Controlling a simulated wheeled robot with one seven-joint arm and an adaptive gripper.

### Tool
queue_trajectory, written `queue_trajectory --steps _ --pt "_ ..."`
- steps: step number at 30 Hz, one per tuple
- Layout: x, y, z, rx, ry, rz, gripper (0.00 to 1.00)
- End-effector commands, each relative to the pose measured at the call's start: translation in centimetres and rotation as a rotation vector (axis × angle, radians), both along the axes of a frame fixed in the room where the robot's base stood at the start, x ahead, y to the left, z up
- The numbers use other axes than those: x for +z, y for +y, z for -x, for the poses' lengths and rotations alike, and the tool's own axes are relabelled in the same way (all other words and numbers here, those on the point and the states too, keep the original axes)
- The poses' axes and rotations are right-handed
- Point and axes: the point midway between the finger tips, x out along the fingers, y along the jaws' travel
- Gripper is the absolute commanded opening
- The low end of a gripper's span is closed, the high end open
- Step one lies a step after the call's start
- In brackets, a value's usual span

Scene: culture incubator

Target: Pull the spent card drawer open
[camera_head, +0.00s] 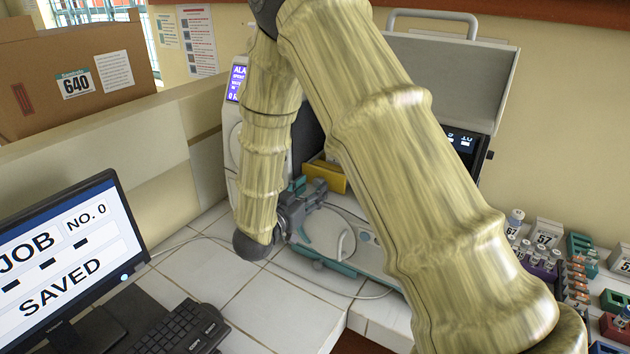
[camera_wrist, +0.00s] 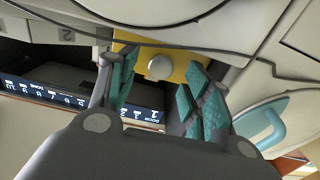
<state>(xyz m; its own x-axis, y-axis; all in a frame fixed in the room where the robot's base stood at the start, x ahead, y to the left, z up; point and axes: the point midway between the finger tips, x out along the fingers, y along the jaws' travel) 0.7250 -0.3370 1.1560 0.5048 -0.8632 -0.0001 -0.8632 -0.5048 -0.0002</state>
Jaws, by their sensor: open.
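A yellow drawer front (camera_head: 328,177) shows low on the white machine, partly hidden by my arm and gripper. It also shows in the wrist view (camera_wrist: 190,64), with a round pale knob (camera_wrist: 160,68) at its middle. My gripper (camera_head: 312,190) is close in front of the drawer in the head view. In the wrist view my gripper (camera_wrist: 160,70) is open, with one teal-padded finger on each side of the knob. A gap shows between the knob and each finger. I cannot tell how far the drawer stands out.
The white machine has a purple alarm screen (camera_head: 237,82). A grey lid (camera_head: 450,80) stands raised behind my arm. A monitor (camera_head: 65,255) and keyboard (camera_head: 180,328) stand at left. Vials and racks (camera_head: 575,275) stand at right. White tiles (camera_head: 215,270) are clear in front.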

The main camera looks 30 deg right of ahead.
Motion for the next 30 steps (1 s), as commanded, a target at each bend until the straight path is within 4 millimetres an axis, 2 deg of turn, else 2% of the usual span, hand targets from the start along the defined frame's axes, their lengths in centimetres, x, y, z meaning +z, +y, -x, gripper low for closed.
queue_trajectory --steps 6,18,20,26,27,30 --pt "0.1 -1.8 -1.1 0.000 0.001 -0.001 0.49" --pt "0.0 -2.2 -1.5 0.003 0.000 0.000 0.49" --pt "0.0 -2.2 -1.5 0.003 0.000 0.000 0.40" --pt "0.0 -2.2 -1.5 0.003 0.000 0.000 0.04" --pt "0.0 -2.2 -1.5 0.003 0.000 0.000 0.00" --pt "0.0 -2.2 -1.5 0.003 0.000 0.000 0.00"
